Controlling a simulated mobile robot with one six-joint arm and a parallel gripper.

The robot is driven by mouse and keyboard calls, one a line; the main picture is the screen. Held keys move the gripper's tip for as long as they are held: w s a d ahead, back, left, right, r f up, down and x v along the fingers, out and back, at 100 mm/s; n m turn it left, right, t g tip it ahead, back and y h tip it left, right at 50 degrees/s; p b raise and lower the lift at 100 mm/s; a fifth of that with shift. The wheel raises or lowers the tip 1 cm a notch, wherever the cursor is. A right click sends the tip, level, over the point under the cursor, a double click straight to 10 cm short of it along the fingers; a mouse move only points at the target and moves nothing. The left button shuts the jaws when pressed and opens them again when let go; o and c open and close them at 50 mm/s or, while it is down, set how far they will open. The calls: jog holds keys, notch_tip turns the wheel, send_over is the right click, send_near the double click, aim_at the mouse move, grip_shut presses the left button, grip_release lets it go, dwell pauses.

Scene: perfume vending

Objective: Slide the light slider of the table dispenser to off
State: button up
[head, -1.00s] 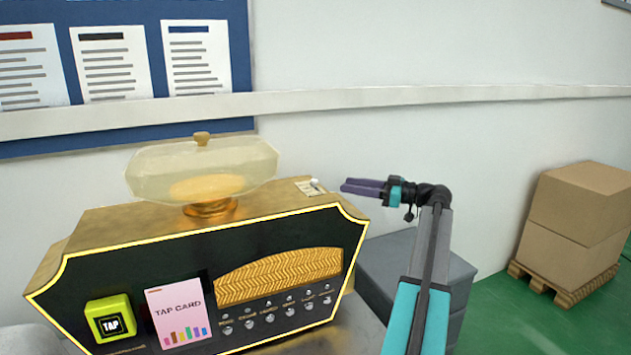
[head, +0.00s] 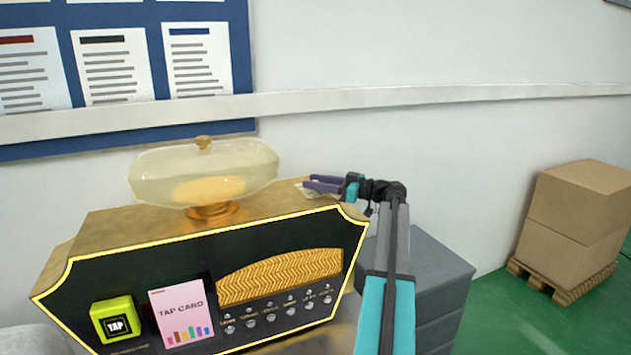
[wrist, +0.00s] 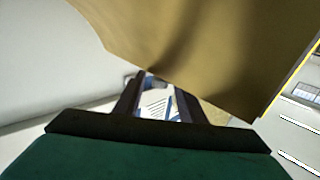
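The table dispenser (head: 205,255) is a gold and black box with a glowing yellow edge. In the head view, my gripper (head: 308,182) is over the right end of its top, fingers pointing left. A pale plate (head: 302,191), where the light slider sits, shows only partly behind the fingers; the knob is hidden, and I cannot tell its position or whether I touch it. In the wrist view, my gripper's (wrist: 158,85) fingers stand apart beside the dispenser's gold surface (wrist: 205,50). Whether the slider lies between them is unclear.
A glass dome (head: 205,172) with a knob stands on the dispenser, left of my gripper. A yellow TAP block (head: 116,318) and a pink card (head: 181,312) are on its front. A grey cabinet (head: 430,275) stands to the right. Boxes (head: 583,210) are farther right; the wall is behind.

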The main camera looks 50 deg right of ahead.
aim_at(319, 193)
jog(key=shift+w+a, duration=0.1)
jog(key=shift+w, duration=0.15)
grip_shut()
jog(key=shift+s+a+f+b, duration=0.15)
jog(key=shift+s+b, duration=0.3)
jog(key=shift+s+a+b, duration=0.25)
jog(key=shift+s+b, duration=0.15)
jog(key=shift+s, duration=0.15)
jog(key=shift+s+a+b, duration=0.2)
jog(key=shift+s+b, duration=0.2)
jog(key=shift+s, duration=0.15)
